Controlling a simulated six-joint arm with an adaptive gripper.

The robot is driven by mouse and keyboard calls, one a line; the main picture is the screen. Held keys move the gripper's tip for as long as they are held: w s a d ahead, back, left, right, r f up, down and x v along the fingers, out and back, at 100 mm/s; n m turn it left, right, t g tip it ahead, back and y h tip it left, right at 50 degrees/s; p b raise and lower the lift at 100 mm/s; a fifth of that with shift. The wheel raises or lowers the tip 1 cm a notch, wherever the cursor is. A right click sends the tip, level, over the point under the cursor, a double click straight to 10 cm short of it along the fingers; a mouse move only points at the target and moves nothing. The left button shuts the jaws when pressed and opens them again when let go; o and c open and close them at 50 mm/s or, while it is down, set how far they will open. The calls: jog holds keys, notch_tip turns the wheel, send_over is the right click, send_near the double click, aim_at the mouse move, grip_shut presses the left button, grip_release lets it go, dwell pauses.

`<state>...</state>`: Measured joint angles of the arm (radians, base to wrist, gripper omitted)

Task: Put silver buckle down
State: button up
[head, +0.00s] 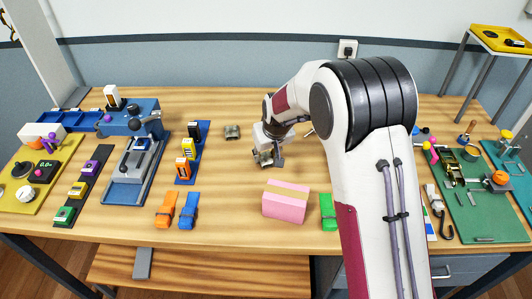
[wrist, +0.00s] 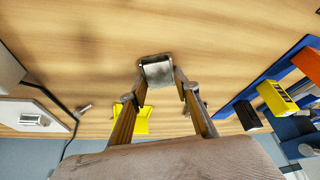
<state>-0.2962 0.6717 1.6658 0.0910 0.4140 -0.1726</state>
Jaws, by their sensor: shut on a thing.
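My gripper (head: 268,157) is over the middle of the wooden table, pointing down. In the wrist view its two fingertips (wrist: 158,80) are shut on a silver buckle (wrist: 157,72), a small square metal piece. The buckle also shows in the head view (head: 263,158), partly covered by the fingers. It is close to the tabletop; whether it touches the wood I cannot tell. Another small greyish metal piece (head: 232,131) lies on the table behind and left of my gripper.
A blue rack (head: 204,143) with black, yellow and orange pieces stands left of my gripper. Orange (head: 167,204) and blue (head: 189,206) clips and a pink block (head: 285,201) lie nearer the front edge. Bare wood surrounds the gripper. A yellow piece (wrist: 145,125) shows between the fingers.

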jog(key=o, duration=1.1)
jog(key=v, duration=1.2)
jog(key=shift+r, duration=0.15)
